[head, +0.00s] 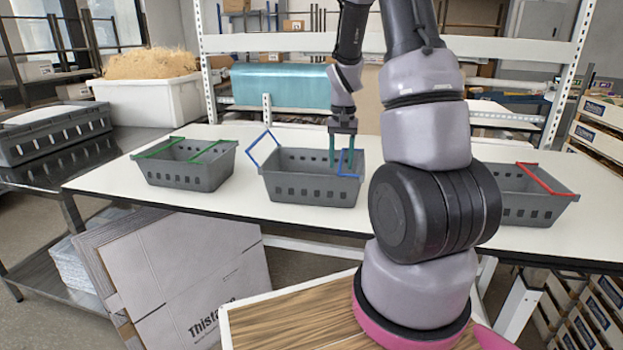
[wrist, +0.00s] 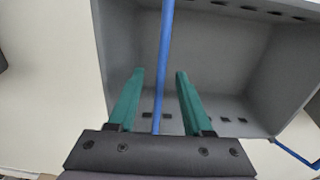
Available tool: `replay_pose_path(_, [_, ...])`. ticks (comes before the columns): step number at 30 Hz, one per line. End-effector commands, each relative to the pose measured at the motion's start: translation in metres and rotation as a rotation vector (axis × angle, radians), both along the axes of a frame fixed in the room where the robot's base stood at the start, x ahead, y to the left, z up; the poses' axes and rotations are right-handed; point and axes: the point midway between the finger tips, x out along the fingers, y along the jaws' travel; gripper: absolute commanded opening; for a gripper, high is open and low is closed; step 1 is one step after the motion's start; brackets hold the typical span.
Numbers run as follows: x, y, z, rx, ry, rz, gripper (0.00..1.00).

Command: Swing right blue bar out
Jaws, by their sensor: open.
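The grey crate (head: 310,190) with blue bars stands in the middle of the white table. Its left blue bar (head: 263,148) tilts up and outward past the left end. The right blue bar (head: 350,163) is at the right end, inward of the rim and partly hidden by my gripper (head: 343,160). My gripper points down into the crate's right part, with its green fingers open. In the wrist view, a blue bar (wrist: 165,45) runs between the two spread fingers, over the grey crate (wrist: 225,60). Contact with either finger cannot be told.
A grey crate with green bars (head: 185,165) stands to the left, and one with red bar (head: 540,180) to the right, partly behind my arm. White table (head: 240,205) shows between the crates. A shelf frame (head: 275,43) stands behind.

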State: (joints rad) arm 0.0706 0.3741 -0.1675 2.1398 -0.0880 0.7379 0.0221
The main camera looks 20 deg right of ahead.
Motion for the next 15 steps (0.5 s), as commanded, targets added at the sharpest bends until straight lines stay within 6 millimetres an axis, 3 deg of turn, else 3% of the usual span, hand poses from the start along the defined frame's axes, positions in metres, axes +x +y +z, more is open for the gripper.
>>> replay_pose_path(4, [0.0000,0.0000,0.0001,0.000,0.000,0.000,0.50])
replay_pose_path(5, [0.0000,0.0000,0.0001,0.000,0.000,0.000,0.46])
replay_pose_path(6, [0.0000,0.0000,0.0002,0.000,0.000,0.000,0.31])
replay_pose_path(9, [0.0000,-0.0001,0.0003,0.000,0.000,0.000,0.00])
replay_pose_path(15, [0.0000,-0.0001,0.0006,0.000,0.000,0.000,0.00])
